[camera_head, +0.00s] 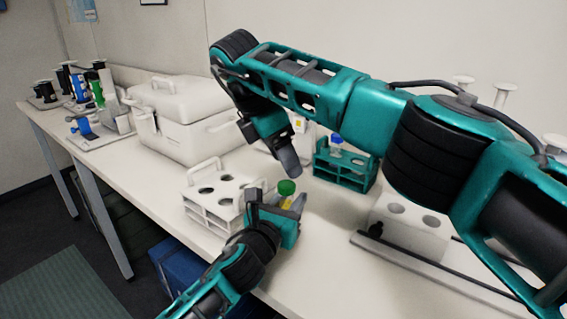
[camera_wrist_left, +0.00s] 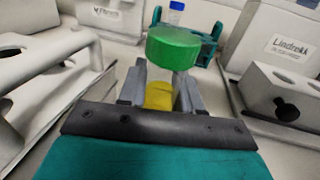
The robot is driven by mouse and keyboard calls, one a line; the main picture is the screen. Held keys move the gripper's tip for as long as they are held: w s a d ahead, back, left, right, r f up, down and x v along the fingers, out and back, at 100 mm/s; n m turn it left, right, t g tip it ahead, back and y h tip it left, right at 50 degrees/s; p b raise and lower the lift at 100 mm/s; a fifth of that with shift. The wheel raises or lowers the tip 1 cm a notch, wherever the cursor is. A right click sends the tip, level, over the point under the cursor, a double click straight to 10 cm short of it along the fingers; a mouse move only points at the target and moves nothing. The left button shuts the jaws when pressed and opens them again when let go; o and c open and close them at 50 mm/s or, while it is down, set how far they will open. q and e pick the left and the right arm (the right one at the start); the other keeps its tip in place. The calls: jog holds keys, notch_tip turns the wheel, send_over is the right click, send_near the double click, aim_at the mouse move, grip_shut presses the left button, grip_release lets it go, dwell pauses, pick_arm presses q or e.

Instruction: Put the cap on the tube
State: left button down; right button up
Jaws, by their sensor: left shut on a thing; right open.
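My left gripper (camera_head: 276,203) is shut on an upright tube with yellow contents (camera_head: 287,202), above the table's front part. The left wrist view shows the tube (camera_wrist_left: 158,96) between the two fingers. A green cap (camera_head: 286,187) sits at the tube's top; it is large in the left wrist view (camera_wrist_left: 174,47). I cannot tell whether it is fully seated. My right gripper (camera_head: 288,159) is open, pointing down just above and behind the cap, apart from it. Its second finger is mostly hidden. The right gripper does not show in the left wrist view.
A white rack (camera_head: 198,208) with empty holes stands left of the tube. A green rack (camera_head: 330,171) with a blue-capped tube (camera_head: 337,144) stands behind right. A white cooler box (camera_head: 190,130) is at the back left. A white block with holes (camera_head: 410,234) lies right, under my right arm.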

jog(key=shift+c, duration=0.3)
jog(key=n, duration=0.4)
jog(key=shift+d, duration=0.1)
jog(key=n, duration=0.3)
jog(key=shift+w+r+n+y, duration=0.1)
jog(key=shift+r+n+y, duration=0.1)
jog(key=shift+n+y, duration=0.15)
jog(key=n, duration=0.2)
jog(key=n+y, duration=0.1)
jog(key=n, duration=0.2)
jog(key=shift+d+r+g, duration=0.15)
jog(key=shift+g, duration=0.25)
jog(key=n, duration=0.3)
jog(key=shift+r+n, duration=0.2)
jog(key=shift+n, duration=0.15)
jog(key=n, duration=0.3)
jog(key=n+y, duration=0.1)
jog(key=n, duration=0.1)
jog(key=shift+r, duration=0.25)
jog(key=n, duration=0.4)
jog(key=shift+r+g, duration=0.2)
jog(key=shift+g, duration=0.1)
jog(key=n+y, duration=0.1)
jog(key=n, duration=0.2)
jog(key=shift+d+r, duration=0.1)
jog(key=shift+r, duration=0.1)
jog(key=n, duration=0.4)
jog(key=shift+r+n+y, duration=0.25)
jog(key=shift+r+n, duration=0.05)
jog(key=shift+n, duration=0.1)
